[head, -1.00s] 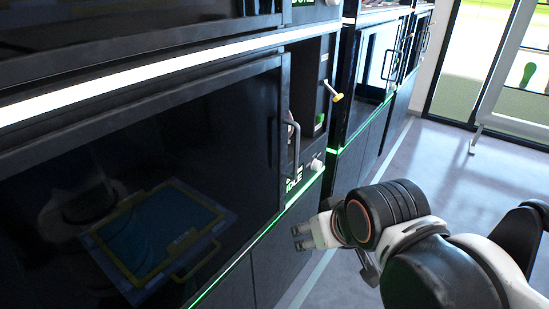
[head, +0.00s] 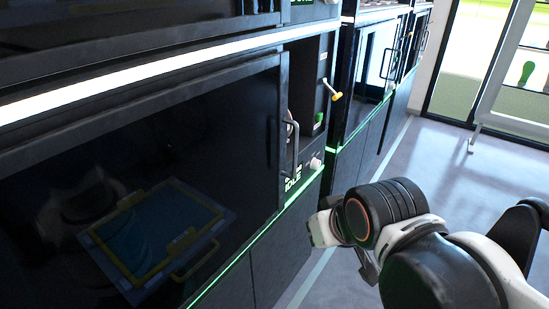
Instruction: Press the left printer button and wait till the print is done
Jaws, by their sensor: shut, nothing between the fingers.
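The printer (head: 200,110) fills the left of the head view, its dark glass door closed. Behind the glass lies a blue plate with a yellow frame (head: 165,225). Right of the door handle (head: 290,150) is a narrow panel with a lit "IDLE" text (head: 293,181) and a pale round knob or button (head: 315,164). My gripper (head: 313,236) is below and right of this panel, apart from it and shut with nothing held. Its fingertips are hard to make out.
A yellow-tipped lever (head: 337,96) sticks out from the panel's upper part. More dark machines (head: 375,70) line the wall farther back. The grey floor (head: 440,165) to the right is free, with a white stand (head: 490,90) by the window.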

